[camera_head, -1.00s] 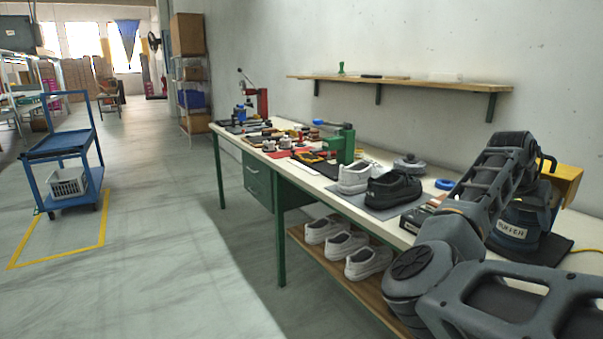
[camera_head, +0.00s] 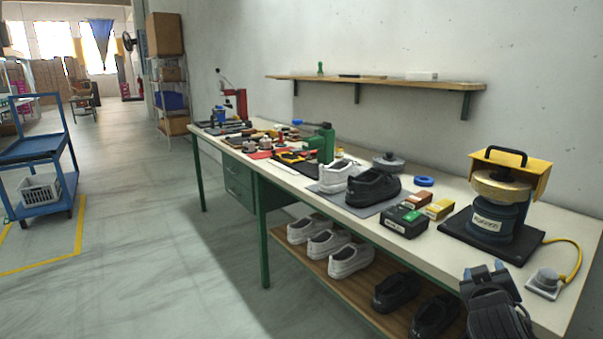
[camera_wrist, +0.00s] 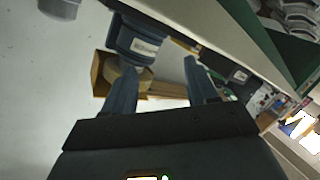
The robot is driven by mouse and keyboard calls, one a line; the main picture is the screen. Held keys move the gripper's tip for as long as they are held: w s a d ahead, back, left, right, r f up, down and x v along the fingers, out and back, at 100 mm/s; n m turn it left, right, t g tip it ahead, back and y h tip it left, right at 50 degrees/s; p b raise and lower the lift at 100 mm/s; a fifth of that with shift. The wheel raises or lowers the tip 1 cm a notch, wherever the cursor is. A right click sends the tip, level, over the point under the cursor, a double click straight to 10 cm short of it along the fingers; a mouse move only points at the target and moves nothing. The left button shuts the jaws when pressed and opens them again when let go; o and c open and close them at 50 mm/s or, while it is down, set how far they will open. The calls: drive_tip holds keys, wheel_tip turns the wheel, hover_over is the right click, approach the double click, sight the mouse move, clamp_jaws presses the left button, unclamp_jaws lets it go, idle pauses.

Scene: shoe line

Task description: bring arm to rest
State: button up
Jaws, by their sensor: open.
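My gripper (camera_head: 486,272) shows at the lower right of the head view, by the front edge of the workbench (camera_head: 560,305). In the wrist view my gripper (camera_wrist: 163,82) has its two fingers spread apart, with nothing held between them. The rest of my arm is mostly outside the head view. In the wrist view the bench and the machine appear tilted and turned over beyond the fingers.
A machine (camera_head: 492,222) with a yellow hood stands on a black mat near my gripper. A grey box (camera_head: 545,281) on a yellow cable lies close by. Black shoes (camera_head: 397,291) sit on the lower shelf.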

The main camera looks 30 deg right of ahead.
drive_tip(key=s+a+f+n+t+y, duration=0.3)
drive_tip(key=s+a+y, duration=0.15)
drive_tip(key=a, duration=0.65)
drive_tip(key=s+a+f+n+t+y, duration=0.3)
drive_tip(key=s+a+y, duration=0.15)
drive_tip(key=a, duration=0.75)
drive_tip(key=s+a+r+y+b, duration=0.2)
drive_tip(key=s+a, duration=0.6)
drive_tip(key=a, duration=0.1)
drive_tip(key=s+a+r+m+t+y+b, duration=0.1)
drive_tip(key=s+a+r+y, duration=0.1)
drive_tip(key=s+a, duration=0.6)
drive_tip(key=shift+s+a+y+b, duration=0.3)
drive_tip(key=shift+a+y+b, duration=0.05)
drive_tip(key=shift+a+y, duration=0.1)
